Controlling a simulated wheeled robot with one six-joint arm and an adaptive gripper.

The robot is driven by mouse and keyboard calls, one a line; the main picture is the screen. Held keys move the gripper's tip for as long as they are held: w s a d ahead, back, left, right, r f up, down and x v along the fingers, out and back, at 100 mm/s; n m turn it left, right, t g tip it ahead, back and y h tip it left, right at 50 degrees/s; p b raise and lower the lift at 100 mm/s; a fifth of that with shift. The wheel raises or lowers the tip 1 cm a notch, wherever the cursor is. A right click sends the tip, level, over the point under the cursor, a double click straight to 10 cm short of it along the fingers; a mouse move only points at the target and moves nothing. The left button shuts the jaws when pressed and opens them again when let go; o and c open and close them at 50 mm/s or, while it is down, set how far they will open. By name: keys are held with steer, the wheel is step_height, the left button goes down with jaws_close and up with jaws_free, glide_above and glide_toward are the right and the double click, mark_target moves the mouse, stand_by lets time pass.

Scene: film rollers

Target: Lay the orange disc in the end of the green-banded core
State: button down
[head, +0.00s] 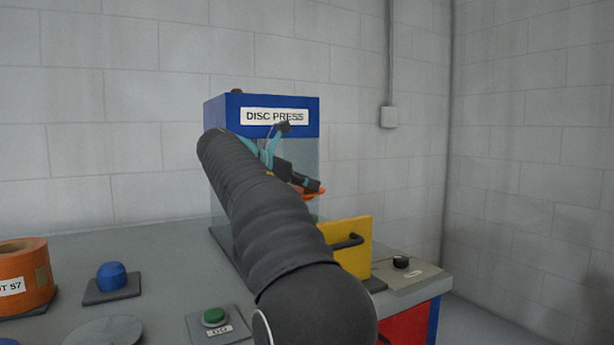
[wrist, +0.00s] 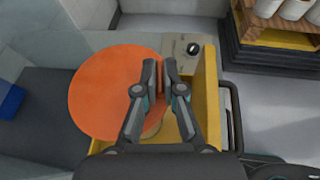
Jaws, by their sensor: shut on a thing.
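The orange disc (wrist: 108,95) is in the wrist view, flat side up. My gripper (wrist: 161,72) is shut on it near its right edge. In the head view, the disc (head: 313,191) is a thin, roughly level orange edge inside the disc press, beneath my gripper's dark fingers. A small pale tan surface (wrist: 154,131) shows just past the disc's lower right edge. It may be part of the core; the disc and my gripper hide the rest.
The disc press (head: 232,116) has a blue top and clear walls around my gripper. A yellow panel (head: 357,240) with a black handle stands at its front right.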

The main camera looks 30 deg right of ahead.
steer(key=shift+f+b, duration=1.2)
steer(key=shift+f, duration=1.5)
steer(key=shift+r+p, duration=0.1)
steer(key=shift+p, duration=0.45)
steer(key=shift+p, duration=0.45)
steer(key=shift+a, duration=0.1)
steer(key=c, duration=0.7)
jaws_free()
steer(key=shift+o, duration=0.2)
steer(key=shift+r, duration=3.3)
